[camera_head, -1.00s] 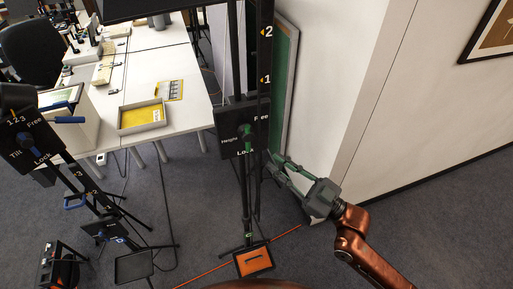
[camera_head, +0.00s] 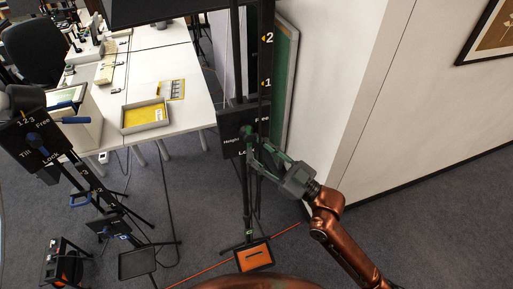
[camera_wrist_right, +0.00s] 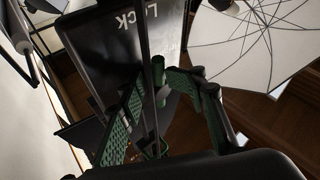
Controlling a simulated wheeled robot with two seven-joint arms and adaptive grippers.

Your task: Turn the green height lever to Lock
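The green height lever (camera_head: 247,132) sits on a black panel (camera_head: 231,121) marked Height, with Free at its upper right and Lock below. The fingers partly cover the lever in the head view, so its exact angle is hard to tell. My right gripper (camera_head: 257,152) is open at the panel's lower right, its fingertips close to the lever. In the right wrist view, a green cylindrical end of the lever (camera_wrist_right: 158,76) stands between the two spread green fingers, near the Lock lettering. Contact cannot be told. My left gripper is not in view.
A black stand with a Tilt panel (camera_head: 34,142) and blue handles is at the left. A white table (camera_head: 185,110) with a yellow-lined tray (camera_head: 144,116) stands behind. A white wall (camera_head: 335,75) is at the right. A white umbrella (camera_wrist_right: 240,45) shows in the wrist view.

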